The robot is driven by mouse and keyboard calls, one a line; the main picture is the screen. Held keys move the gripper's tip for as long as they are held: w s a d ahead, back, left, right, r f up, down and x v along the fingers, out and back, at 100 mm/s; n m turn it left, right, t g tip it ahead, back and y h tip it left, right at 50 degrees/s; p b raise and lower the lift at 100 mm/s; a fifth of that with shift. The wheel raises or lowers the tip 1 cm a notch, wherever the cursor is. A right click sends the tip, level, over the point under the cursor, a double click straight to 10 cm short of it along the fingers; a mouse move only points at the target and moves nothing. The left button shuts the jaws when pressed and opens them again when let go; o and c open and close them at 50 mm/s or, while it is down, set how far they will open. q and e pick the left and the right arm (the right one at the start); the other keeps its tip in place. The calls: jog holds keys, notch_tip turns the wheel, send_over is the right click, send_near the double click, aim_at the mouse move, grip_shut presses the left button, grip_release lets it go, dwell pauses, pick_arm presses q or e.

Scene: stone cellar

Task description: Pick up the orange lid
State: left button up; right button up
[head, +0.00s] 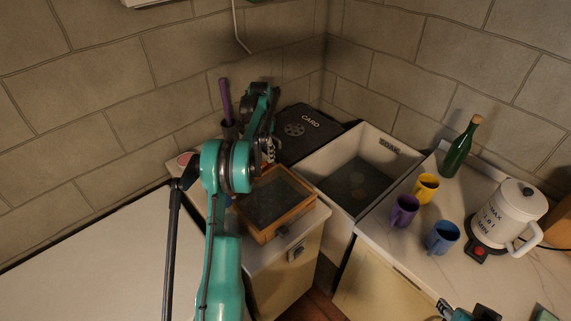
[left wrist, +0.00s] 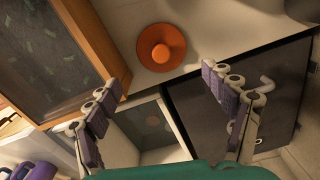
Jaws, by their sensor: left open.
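The orange lid (left wrist: 161,49), a round disc with a raised knob, lies on a pale counter in the left wrist view, between the wooden-framed box and a dark panel. My left gripper (left wrist: 163,80) is open and empty. Its two fingers are spread below and to either side of the lid in that view, with no contact visible. In the head view my left gripper (head: 268,150) hangs over the counter behind the wooden-framed box, and my arm largely hides the lid there. A small part of my right arm shows at the bottom edge; its jaws cannot be made out.
The wooden-framed box (head: 264,228) stands close beside the lid. A deep sink (head: 335,150) and a dark panel (head: 300,128) are near. Purple (head: 404,211), yellow (head: 425,188) and blue (head: 442,237) mugs, a green bottle (head: 459,150) and a white kettle (head: 510,215) stand right.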

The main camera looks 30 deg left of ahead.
aim_at(264, 164)
pick_arm(q)
jog(key=shift+w+f, duration=0.15)
jog(key=shift+f, duration=0.2)
notch_tip(264, 164, down, 2)
jog(key=shift+f+b, duration=0.1)
jog(key=shift+b, duration=0.2)
jog(key=f, duration=0.1)
jog(key=f+b, duration=0.1)
jog(key=f, duration=0.3)
jog(key=shift+a+f+b, duration=0.2)
jog(key=shift+a+b, duration=0.05)
jog(key=shift+b, duration=0.05)
jog(key=shift+s+d+r, duration=0.1)
jog(key=shift+s+r, duration=0.05)
jog(key=shift+s, duration=0.1)
jog(key=c, duration=1)
jog(key=shift+c, duration=0.2)
